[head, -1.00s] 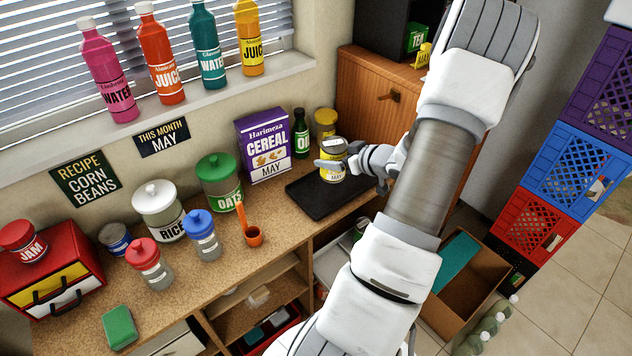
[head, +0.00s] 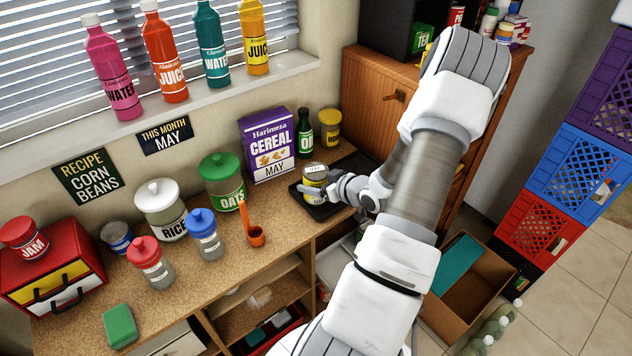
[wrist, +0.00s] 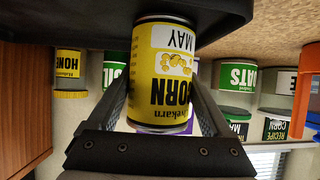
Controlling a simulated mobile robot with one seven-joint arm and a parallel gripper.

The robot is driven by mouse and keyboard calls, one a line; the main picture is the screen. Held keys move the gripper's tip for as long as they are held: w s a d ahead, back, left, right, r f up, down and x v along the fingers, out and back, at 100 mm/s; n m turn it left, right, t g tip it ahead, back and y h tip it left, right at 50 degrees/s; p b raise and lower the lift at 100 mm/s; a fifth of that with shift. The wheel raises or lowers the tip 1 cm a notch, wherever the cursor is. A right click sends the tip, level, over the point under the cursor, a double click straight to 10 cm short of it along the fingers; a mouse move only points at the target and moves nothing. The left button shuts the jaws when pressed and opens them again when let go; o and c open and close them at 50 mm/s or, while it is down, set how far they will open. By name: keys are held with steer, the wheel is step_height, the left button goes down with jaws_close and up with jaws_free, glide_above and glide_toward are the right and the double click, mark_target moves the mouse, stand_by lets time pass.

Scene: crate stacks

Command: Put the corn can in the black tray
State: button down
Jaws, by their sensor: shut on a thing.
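The yellow-and-white corn can (head: 313,178) is upright between the fingers of my gripper (head: 318,190). In the head view it is over the left front part of the black tray (head: 352,164). In the wrist view, which is upside down, the corn can (wrist: 162,75) shows its CORN and MAY labels, with my gripper (wrist: 162,100) shut around its sides. The black tray (wrist: 80,20) shows there right by the can's base. I cannot tell whether the base touches the tray floor.
A cereal box (head: 267,146), a green oil bottle (head: 304,133) and a yellow honey jar (head: 330,128) stand behind the tray. The tray's right part is bare.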

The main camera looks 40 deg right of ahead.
steer(key=shift+f, duration=0.1)
jaws_free()
steer(key=shift+r, duration=0.25)
steer(key=v, duration=1.2)
steer(key=shift+f, duration=0.15)
